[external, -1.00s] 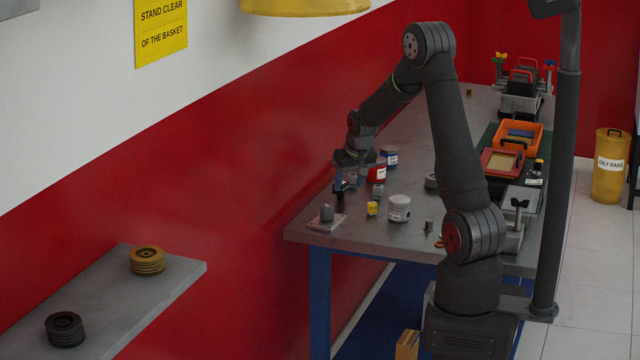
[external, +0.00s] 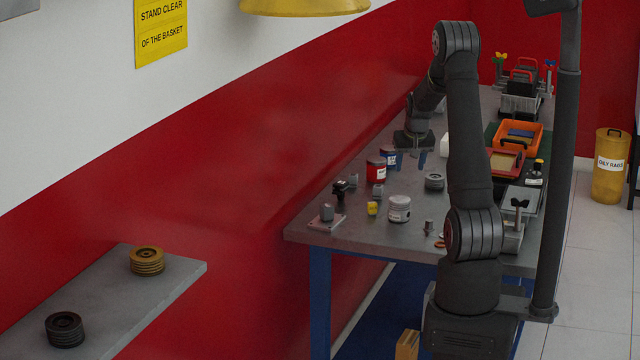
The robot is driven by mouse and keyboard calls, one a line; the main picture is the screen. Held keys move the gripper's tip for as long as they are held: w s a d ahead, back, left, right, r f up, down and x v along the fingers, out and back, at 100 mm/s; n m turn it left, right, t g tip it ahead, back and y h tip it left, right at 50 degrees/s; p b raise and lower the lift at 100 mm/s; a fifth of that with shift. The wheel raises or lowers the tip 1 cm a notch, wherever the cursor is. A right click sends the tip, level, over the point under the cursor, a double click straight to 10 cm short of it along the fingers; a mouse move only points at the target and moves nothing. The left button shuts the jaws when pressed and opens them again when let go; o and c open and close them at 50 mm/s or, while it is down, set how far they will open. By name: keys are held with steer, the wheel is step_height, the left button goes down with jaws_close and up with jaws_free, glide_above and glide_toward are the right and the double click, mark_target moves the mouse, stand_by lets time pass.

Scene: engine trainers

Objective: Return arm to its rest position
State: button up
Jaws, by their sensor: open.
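Trays, including an orange one (external: 534,133), lie right. A dark post (external: 553,200) stands nearby.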

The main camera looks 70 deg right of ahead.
steer(key=s+d+m+g, duration=0.1)
steer(key=s+d+m, duration=0.1)
steer(key=s+d, duration=0.4)
steer(key=s+d+m, duration=0.2)
steer(key=s+d, duration=0.2)
steer(key=s, duration=0.4)
steer(key=w+f, duration=0.4)
steer(key=w, duration=0.1)
steer(key=shift+d, duration=0.2)
steer(key=shift+w, duration=0.1)
